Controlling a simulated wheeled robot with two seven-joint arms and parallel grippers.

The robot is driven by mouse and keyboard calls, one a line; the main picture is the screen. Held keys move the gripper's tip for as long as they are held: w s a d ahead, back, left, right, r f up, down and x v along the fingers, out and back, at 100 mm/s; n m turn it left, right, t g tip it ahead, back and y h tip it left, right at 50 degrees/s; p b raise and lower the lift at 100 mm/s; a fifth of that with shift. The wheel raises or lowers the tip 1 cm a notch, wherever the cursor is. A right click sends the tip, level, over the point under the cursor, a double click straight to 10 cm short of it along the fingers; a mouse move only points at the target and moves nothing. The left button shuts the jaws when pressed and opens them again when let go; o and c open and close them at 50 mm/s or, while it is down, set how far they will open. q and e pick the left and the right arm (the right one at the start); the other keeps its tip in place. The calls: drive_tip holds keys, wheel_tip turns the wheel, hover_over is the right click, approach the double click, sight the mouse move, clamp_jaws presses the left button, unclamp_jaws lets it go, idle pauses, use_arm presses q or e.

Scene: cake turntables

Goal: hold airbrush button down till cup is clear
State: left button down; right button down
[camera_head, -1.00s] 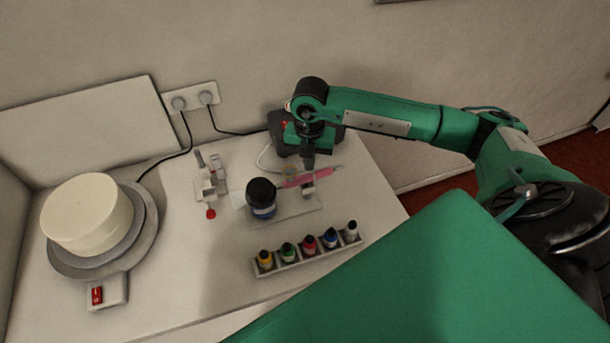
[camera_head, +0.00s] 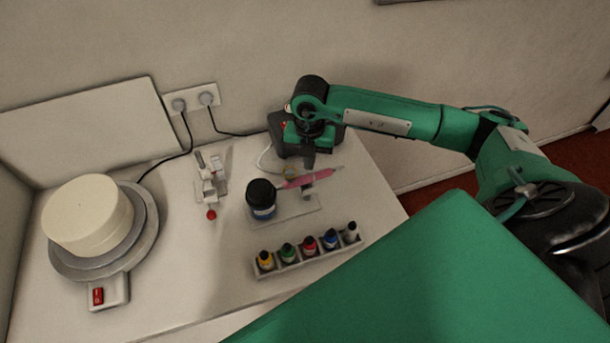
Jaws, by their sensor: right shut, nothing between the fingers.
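The pink airbrush (camera_head: 312,177) rests on its holder plate (camera_head: 298,211), beside a dark jar (camera_head: 262,199). A small pale cup (camera_head: 290,173) sits at the airbrush; its contents are too small to make out. My right gripper (camera_head: 309,166) points down just above the airbrush, shut and empty. It looks slightly apart from the airbrush. The button is too small to tell. My left gripper is not in view.
A white cake (camera_head: 87,215) stands on a turntable (camera_head: 148,240) at left, with a red switch (camera_head: 98,296) in front. A rack of several colour bottles (camera_head: 308,257) stands at the front. A dark compressor (camera_head: 285,138) is behind my right gripper. A small stand (camera_head: 210,185) is left of the jar.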

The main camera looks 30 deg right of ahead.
drive_tip(key=shift+r+p, duration=1.3)
drive_tip(key=shift+r, duration=1.35)
drive_tip(key=shift+f, duration=0.1)
